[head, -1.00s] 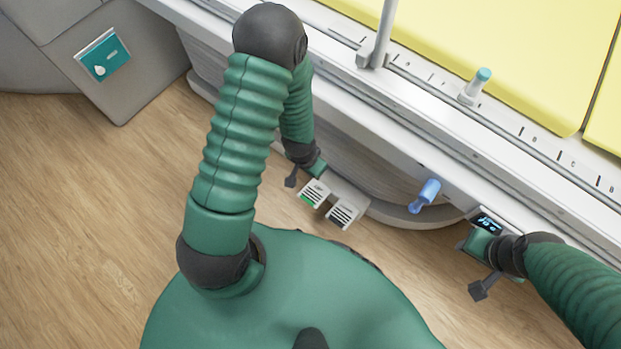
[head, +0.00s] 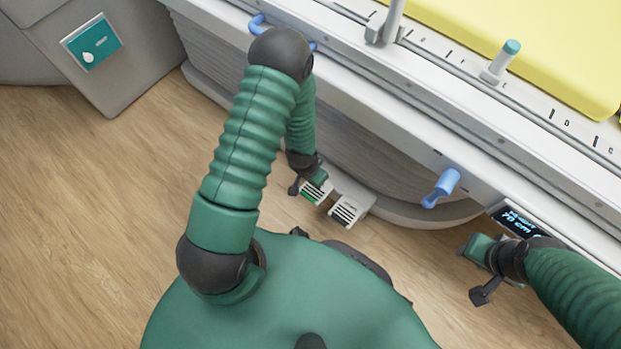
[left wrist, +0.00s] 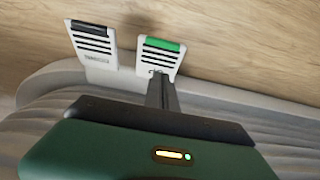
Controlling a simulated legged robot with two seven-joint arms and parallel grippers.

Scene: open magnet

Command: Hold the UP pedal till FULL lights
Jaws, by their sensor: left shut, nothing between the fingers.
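Two white pedals sit low beside the table base. One, with a green strip (head: 311,195), also shows in the left wrist view (left wrist: 160,56); the other, with a black strip (head: 349,209), is beside it (left wrist: 92,46). Their lettering is too small to read. My left gripper (left wrist: 156,78) is shut and empty. Its fingertips overlap the near edge of the green-strip pedal and appear to press on it. The display (head: 523,222) on the table side reads 70 cm; the rest of it is unclear, and I make out no FULL. My right gripper (head: 484,290) hangs below the display, its jaws unclear.
The table side (head: 395,128) runs diagonally, with a yellow pad (head: 520,50) on top. A blue handle (head: 441,188) sticks out above the pedals, and another blue one (head: 258,24) shows further left. Wooden floor (head: 90,210) is clear at the left.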

